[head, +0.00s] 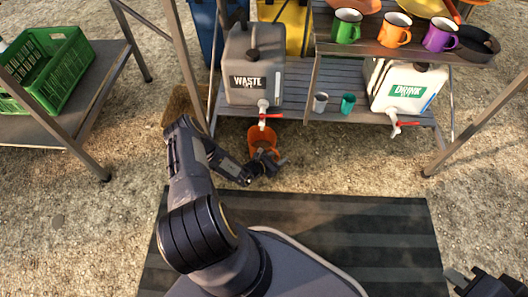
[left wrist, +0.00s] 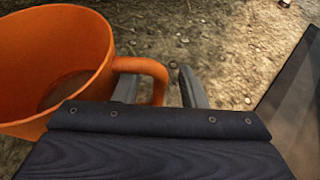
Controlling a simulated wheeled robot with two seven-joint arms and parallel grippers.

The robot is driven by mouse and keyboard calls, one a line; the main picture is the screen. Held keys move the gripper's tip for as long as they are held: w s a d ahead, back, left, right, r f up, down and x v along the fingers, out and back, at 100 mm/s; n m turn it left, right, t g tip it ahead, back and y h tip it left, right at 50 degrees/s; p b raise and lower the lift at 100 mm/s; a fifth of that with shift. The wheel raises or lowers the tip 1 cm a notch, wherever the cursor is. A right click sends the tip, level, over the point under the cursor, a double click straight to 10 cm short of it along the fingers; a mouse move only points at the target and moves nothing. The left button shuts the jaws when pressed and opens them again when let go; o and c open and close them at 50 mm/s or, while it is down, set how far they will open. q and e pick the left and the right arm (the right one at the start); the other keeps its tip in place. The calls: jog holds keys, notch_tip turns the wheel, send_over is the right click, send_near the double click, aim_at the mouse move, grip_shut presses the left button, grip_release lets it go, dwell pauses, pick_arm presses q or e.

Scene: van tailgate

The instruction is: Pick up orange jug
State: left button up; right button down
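The orange jug (head: 262,137) is below the red-handled tap of the grey WASTE container (head: 254,66). In the left wrist view the jug (left wrist: 50,50) fills the left side, with a brownish surface inside. My left gripper (head: 274,162) is at the jug's near right side. In the left wrist view its fingers (left wrist: 158,90) are apart, with the jug's handle (left wrist: 152,72) between them and a gap beside the right finger. The jug's base is hidden. My right gripper (head: 482,284) is at the bottom right corner, partly cut off, far from the jug.
A slatted shelf (head: 305,92) holds the WASTE container, a white DRINK container (head: 403,88) and two small cups. Coloured mugs (head: 396,30) stand on the upper shelf. A green crate (head: 50,68) is on the left table. A striped mat (head: 385,235) covers clear ground.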

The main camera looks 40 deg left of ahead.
pick_arm(q)
jog(key=shift+r, duration=0.1)
grip_shut()
jog(key=shift+r, duration=0.1)
dwell(0.3)
